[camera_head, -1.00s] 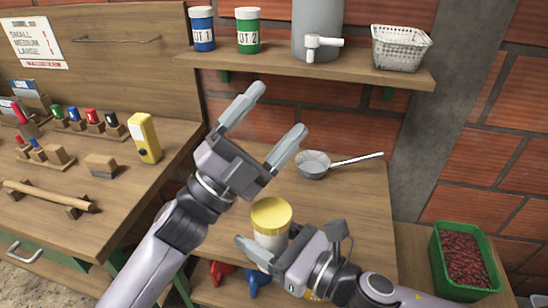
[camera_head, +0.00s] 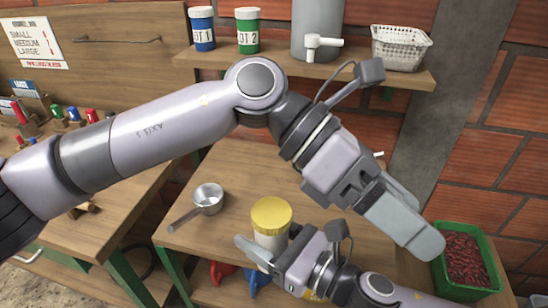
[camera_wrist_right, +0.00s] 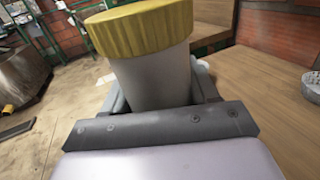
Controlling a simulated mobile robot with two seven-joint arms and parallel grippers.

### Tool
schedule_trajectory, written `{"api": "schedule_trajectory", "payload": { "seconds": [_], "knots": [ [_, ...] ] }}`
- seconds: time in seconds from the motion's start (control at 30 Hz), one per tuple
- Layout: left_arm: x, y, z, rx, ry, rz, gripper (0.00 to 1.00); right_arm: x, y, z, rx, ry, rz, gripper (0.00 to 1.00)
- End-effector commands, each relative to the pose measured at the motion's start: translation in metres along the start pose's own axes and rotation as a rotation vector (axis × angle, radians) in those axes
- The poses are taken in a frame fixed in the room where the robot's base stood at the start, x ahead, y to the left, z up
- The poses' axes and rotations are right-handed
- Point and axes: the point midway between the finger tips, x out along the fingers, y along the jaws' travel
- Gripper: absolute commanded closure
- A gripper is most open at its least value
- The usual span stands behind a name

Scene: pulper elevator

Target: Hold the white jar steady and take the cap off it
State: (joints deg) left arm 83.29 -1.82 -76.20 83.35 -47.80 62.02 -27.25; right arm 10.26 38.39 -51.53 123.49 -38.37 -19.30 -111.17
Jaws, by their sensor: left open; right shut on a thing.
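The white jar (camera_head: 268,238) stands upright at the front edge of the wooden worktop, with its ribbed yellow cap (camera_head: 271,212) on top. My right gripper (camera_head: 262,252) is shut around the jar's body below the cap. In the right wrist view the jar (camera_wrist_right: 150,80) sits between the fingers, with the yellow cap (camera_wrist_right: 140,27) above them. My left gripper (camera_head: 418,222) is open and empty. Its arm reaches across from the left, and its fingers point down to the right, well to the right of the jar and near the green crate.
A metal scoop (camera_head: 208,196) lies left of the jar. A green crate (camera_head: 491,262) of red beans stands at the right. A shelf (camera_head: 280,72) with tubs, a tank and a white basket (camera_head: 401,48) runs along the back.

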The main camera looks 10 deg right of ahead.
Motion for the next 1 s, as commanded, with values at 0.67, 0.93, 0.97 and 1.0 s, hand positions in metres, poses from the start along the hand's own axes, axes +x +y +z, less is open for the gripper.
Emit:
{"api": "schedule_trajectory", "payload": {
  "seconds": [0.67, 0.93, 0.97, 1.0],
  "knots": [
    [-0.121, 0.042, -0.059, 0.201, 0.966, 0.418, 0.17, 0.000, 0.000, 0.000, 0.000, -0.001, 0.000, 1.00],
    [-0.132, 0.046, -0.068, 0.196, 1.034, 0.445, 0.17, 0.000, 0.000, 0.000, 0.000, -0.001, 0.000, 1.00],
    [-0.130, 0.048, -0.071, 0.196, 1.033, 0.445, 0.17, 0.000, 0.000, 0.000, 0.000, -0.001, 0.000, 1.00],
    [-0.127, 0.051, -0.076, 0.196, 1.032, 0.444, 0.17, 0.000, 0.000, 0.000, 0.000, -0.001, 0.000, 1.00]
  ]
}}
